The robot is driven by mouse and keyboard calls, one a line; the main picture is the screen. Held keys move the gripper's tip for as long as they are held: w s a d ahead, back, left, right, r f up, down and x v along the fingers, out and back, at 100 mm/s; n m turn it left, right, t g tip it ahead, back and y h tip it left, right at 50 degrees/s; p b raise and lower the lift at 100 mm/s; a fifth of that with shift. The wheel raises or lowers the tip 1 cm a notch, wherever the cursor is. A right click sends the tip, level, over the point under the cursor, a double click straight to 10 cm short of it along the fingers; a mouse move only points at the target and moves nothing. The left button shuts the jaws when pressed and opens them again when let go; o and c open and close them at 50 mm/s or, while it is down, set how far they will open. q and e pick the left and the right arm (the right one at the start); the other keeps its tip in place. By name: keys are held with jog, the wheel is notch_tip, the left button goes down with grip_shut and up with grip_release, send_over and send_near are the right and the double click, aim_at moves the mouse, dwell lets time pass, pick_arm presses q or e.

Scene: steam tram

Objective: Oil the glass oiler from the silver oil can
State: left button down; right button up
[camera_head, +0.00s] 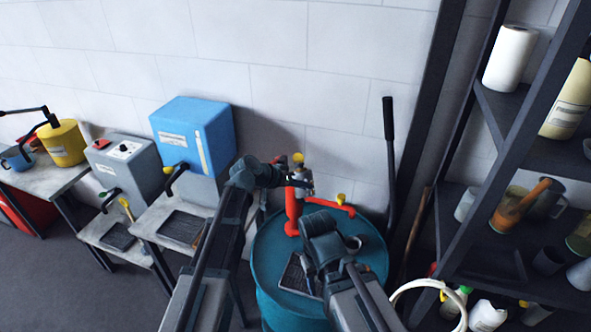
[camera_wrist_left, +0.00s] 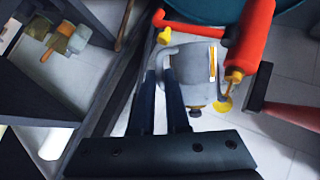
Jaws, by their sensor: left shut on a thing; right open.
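The silver oil can (camera_wrist_left: 192,72) shows in the left wrist view, with its handle at the tips of my left gripper (camera_wrist_left: 160,72). In the head view, the silver can (camera_head: 301,183) is above the blue drum, beside a red pipe fitting, and my left gripper (camera_head: 284,172) is shut on it. Its spout is hard to make out. My right gripper (camera_head: 320,238) is over the drum, open, its fingers mostly hidden by its own wrist. I cannot pick out the glass oiler for sure.
The blue drum (camera_head: 268,262) carries a red fitting (camera_head: 291,208) with yellow caps, a dark tray (camera_head: 296,277) and a small cup (camera_head: 355,242). A black-handled lever (camera_head: 389,120) stands behind. A dark shelf (camera_head: 470,215) is at right; benches with a blue box (camera_head: 195,135) are at left.

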pick_arm(q)
jog(key=shift+f, duration=0.1)
dwell(0.3)
jog(key=shift+s+d+f+b, duration=0.15)
jog(key=shift+f+b, duration=0.2)
jog(key=shift+b, duration=0.25)
jog(key=shift+r, duration=0.15)
dwell(2.0)
jog(key=shift+r+p, duration=0.35)
jog(key=shift+p, duration=0.3)
jog(key=shift+f, duration=0.15)
dwell(0.4)
jog(key=shift+f+b, duration=0.35)
jog(key=shift+b, duration=0.25)
dwell(0.6)
jog(key=shift+s+f+t+b, duration=0.1)
jog(key=shift+f+t+b, duration=0.35)
jog(key=shift+b, duration=0.2)
jog(key=shift+f, duration=0.1)
dwell(0.5)
